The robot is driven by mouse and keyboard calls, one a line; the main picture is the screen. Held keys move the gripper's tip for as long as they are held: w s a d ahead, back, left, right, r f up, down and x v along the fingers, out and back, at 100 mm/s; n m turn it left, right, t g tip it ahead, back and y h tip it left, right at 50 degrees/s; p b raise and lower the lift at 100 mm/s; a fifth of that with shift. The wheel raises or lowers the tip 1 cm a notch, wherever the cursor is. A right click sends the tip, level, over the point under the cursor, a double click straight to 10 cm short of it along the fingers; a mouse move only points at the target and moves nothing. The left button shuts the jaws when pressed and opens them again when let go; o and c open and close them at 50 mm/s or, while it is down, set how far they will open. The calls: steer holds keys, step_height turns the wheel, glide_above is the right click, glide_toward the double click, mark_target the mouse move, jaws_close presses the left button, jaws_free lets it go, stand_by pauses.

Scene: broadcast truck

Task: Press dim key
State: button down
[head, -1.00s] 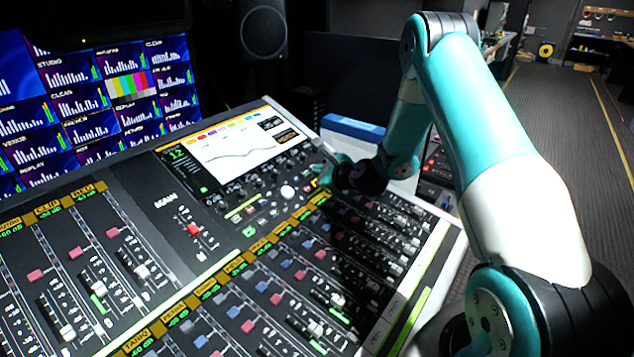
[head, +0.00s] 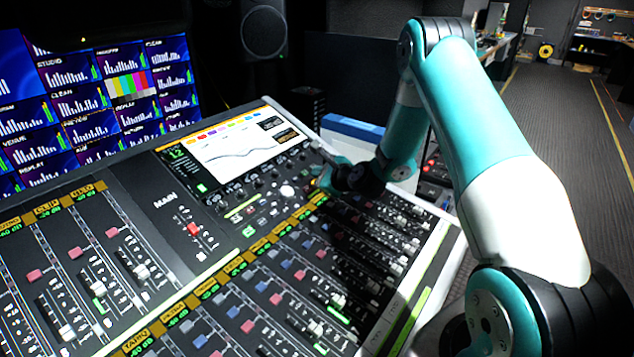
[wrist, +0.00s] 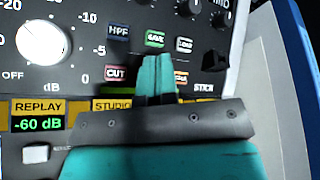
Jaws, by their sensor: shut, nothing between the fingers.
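My gripper (wrist: 156,58) is shut and empty, its teal fingertips over a small key block on the mixing console (head: 150,190). In the head view my gripper (head: 322,178) is at the right of the console's screen. The fingers cover the space between CUT and the orange key. I cannot read a dim label, and contact cannot be told.
A large white knob (wrist: 42,43) is left of the keys, and a black raised part (wrist: 215,61) is on the right. Below are the REPLAY label (wrist: 38,107) and a small white button (wrist: 36,153). A blue-edged box (head: 352,128) stands beyond the console.

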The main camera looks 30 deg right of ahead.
steer(key=shift+w+f, duration=0.2)
steer(key=shift+f, duration=0.25)
stand_by(0.3)
steer(key=shift+r, duration=0.15)
steer(key=shift+s+d+r+p, duration=0.1)
steer(key=shift+s+r+p, duration=0.3)
steer(key=shift+r, duration=0.35)
steer(key=r+p, duration=0.1)
steer(key=s+r+p, duration=0.1)
steer(key=r, duration=0.1)
steer(key=s+r+p, duration=0.1)
steer(key=r, duration=0.1)
steer(key=shift+d+r+p, duration=0.2)
steer(key=shift+d+p, duration=0.1)
steer(key=shift+d, duration=0.1)
